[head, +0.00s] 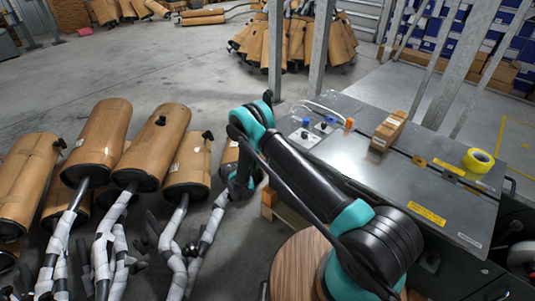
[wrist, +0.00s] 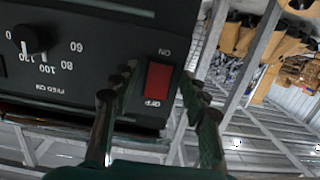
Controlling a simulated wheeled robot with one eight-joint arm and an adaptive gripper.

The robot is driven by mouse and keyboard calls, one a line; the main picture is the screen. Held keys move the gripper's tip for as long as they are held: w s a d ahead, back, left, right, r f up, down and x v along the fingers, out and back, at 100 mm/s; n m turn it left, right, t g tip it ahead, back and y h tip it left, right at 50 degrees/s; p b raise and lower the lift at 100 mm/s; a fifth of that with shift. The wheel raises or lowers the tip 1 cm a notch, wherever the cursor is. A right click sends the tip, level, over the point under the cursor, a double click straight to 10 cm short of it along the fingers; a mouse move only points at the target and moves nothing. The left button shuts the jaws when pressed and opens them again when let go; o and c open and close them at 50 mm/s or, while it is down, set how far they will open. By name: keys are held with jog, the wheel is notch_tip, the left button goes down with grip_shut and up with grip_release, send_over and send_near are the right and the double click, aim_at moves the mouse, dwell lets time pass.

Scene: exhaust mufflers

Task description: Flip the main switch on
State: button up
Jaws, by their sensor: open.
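The main switch (wrist: 158,82) is a red rocker on a black panel (wrist: 85,65) in the wrist view. The word ON is printed above it and OFF below it. My gripper (wrist: 157,85) is open, with one finger on each side of the switch in the picture and nothing held. I cannot tell whether a fingertip touches the panel, nor which way the rocker is tipped. In the head view my gripper (head: 240,183) is low beside the bench, partly behind my arm, and the switch is not visible there.
A black dial (wrist: 30,42) with numbers is left of the switch. In the head view a metal bench (head: 350,150) carries a cardboard box (head: 389,130) and a yellow tape roll (head: 478,160). Wrapped mufflers (head: 103,140) crowd the left floor. A round wooden top (head: 297,265) is near.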

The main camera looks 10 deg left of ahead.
jog(key=v, duration=1.2)
dwell(0.3)
